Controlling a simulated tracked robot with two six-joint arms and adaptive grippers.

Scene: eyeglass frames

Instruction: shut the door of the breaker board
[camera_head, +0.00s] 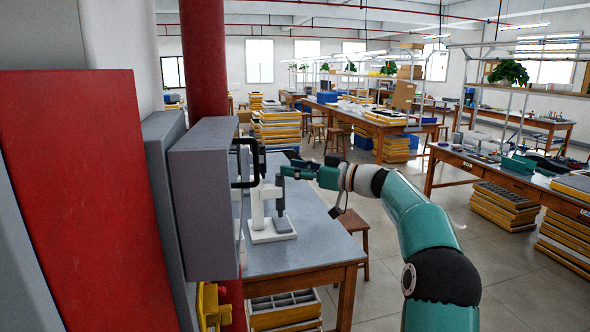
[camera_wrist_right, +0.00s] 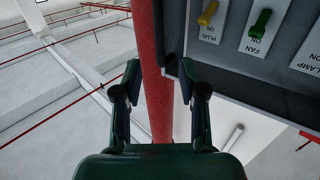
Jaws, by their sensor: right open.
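The grey breaker board (camera_head: 205,205) is a box mounted beside the red column at the left of the head view. A black handle-like loop (camera_head: 249,150) shows at its right edge; I cannot tell for certain that it belongs to the door. In the right wrist view the board (camera_wrist_right: 245,82) shows its inside, with a yellow PLUG switch (camera_wrist_right: 207,14) and a green FAN switch (camera_wrist_right: 259,30) uncovered. The door's full outline and angle are hard to make out. My right gripper (camera_head: 287,170) is open and empty, right of the board; its parted fingers show in the wrist view (camera_wrist_right: 160,88). My left gripper is not in view.
A grey-topped table (camera_head: 310,248) with a white press-like stand (camera_head: 270,236) is below my right gripper. The red column (camera_head: 204,60) rises behind the board. A wooden stool (camera_head: 352,222) stands right of the table.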

